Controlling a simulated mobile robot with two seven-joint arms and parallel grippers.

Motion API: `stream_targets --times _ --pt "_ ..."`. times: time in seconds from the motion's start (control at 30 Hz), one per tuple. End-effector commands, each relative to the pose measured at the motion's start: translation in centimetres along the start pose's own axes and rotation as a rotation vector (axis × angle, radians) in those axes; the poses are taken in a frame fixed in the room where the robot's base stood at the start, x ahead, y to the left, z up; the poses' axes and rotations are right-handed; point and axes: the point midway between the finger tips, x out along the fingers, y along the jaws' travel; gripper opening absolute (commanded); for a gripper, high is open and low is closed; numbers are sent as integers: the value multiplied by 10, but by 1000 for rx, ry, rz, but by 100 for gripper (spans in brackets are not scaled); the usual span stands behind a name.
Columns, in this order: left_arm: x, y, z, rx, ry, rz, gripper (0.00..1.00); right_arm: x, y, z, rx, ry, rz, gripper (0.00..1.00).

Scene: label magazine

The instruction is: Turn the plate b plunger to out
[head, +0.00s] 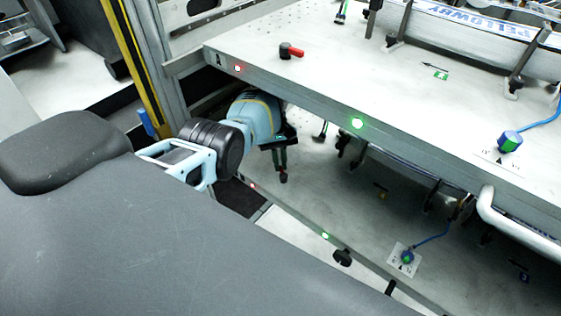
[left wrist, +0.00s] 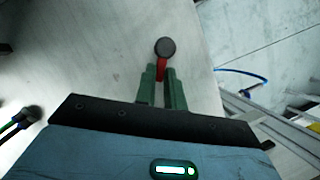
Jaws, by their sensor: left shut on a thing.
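My left gripper (head: 281,172) is under the upper plate, at the left end of the lower plate. In the left wrist view my left gripper (left wrist: 162,70) has its two green fingers shut on a red plunger handle. This plunger (left wrist: 166,46) has a round black knob that sticks out past the fingertips. In the head view only a small dark and red bit of the plunger (head: 283,179) shows below the fingers. My right gripper is not in view.
The upper plate (head: 330,75) overhangs my left arm and carries another red and black plunger (head: 291,51). The lower plate (head: 330,205) lies below, with a blue-green knob (head: 407,257) and a cable. A yellow-edged post (head: 140,70) stands left of my arm.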

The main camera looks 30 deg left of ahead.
Motion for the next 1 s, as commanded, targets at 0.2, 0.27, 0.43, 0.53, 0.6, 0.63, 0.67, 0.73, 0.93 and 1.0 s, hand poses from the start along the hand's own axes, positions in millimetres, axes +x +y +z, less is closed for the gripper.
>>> stream_targets --times 0.2,0.27,0.43,0.53,0.6,0.63,0.67,0.73,0.93,1.0 --pt "-1 -3 0 -65 1 29 0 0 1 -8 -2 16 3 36" --pt "-1 -3 0 -74 1 33 0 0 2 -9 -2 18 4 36" --pt "-1 -3 0 -88 1 38 0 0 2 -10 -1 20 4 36" --pt "0 -4 0 -90 1 39 0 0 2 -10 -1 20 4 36" --pt "0 -4 0 -90 1 38 0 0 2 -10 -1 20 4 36" --pt "0 -4 0 -90 1 38 0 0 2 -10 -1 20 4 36" --pt "0 -4 0 -90 1 38 0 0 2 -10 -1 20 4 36" --pt "0 -4 0 -90 1 38 0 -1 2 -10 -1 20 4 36" --pt "0 -4 0 -89 1 37 33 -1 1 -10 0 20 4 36" --pt "0 -4 0 -88 1 37 33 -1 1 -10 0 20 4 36"
